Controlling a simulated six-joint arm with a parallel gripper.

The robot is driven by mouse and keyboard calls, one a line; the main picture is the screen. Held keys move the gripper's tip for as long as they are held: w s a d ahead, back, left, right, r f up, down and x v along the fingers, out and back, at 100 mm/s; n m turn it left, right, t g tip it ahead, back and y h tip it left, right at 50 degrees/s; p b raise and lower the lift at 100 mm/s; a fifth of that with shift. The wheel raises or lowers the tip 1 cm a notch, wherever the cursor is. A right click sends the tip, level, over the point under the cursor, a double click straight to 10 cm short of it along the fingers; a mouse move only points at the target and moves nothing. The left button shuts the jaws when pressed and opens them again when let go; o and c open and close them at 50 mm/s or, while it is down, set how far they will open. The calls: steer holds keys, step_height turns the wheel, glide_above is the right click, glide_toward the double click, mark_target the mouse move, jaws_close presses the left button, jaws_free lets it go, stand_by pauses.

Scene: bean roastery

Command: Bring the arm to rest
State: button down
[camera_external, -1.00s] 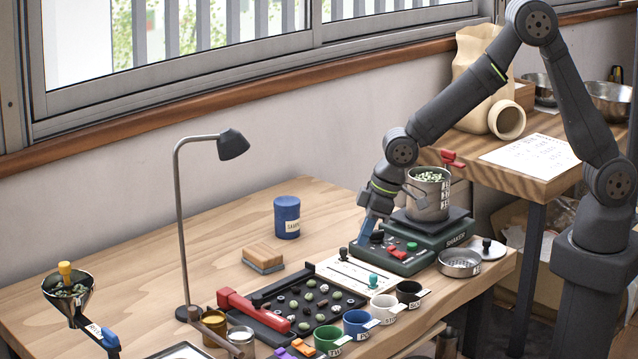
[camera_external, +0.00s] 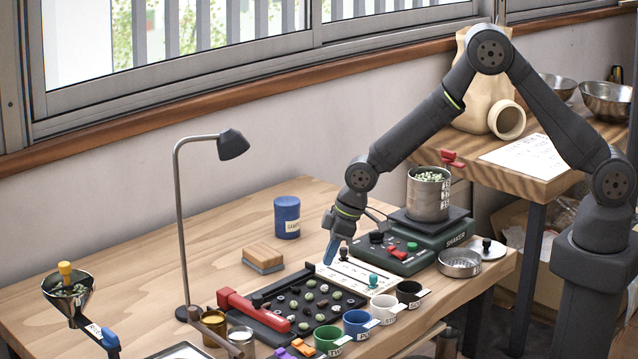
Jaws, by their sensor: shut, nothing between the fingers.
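My gripper (camera_external: 330,252) points down over the table, just above the back left corner of the white card (camera_external: 365,283) and left of the green shaker base (camera_external: 432,258). Its blue fingers look closed together, with nothing seen between them. I cannot tell whether the fingertips touch anything. My arm reaches in from the right, bent high in front of the wall and the paper bag.
A steel pot of green beans (camera_external: 428,198) stands on the shaker. A black bean tray (camera_external: 300,312) with a red handle (camera_external: 250,309) lies in front. A blue canister (camera_external: 287,218), a brush (camera_external: 264,257) and a lamp (camera_external: 233,146) stand left. Several colored cups (camera_external: 328,339) line the front.

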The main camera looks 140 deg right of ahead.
steer(key=d, duration=0.3)
steer(key=shift+s+d, duration=0.1)
steer(key=shift+d, duration=0.2)
steer(key=w+d, duration=0.2)
steer(key=shift+w+d+r, duration=0.15)
steer(key=shift+w+r, duration=0.25)
steer(key=s+a+r, duration=0.1)
steer(key=s+r, duration=0.1)
steer(key=r, duration=0.3)
steer(key=s+a+r+m, duration=0.1)
steer(key=r, duration=0.5)
steer(key=shift+s+a+r, duration=0.15)
steer(key=shift+s+a, duration=0.2)
steer(key=c, duration=2.1)
jaws_free()
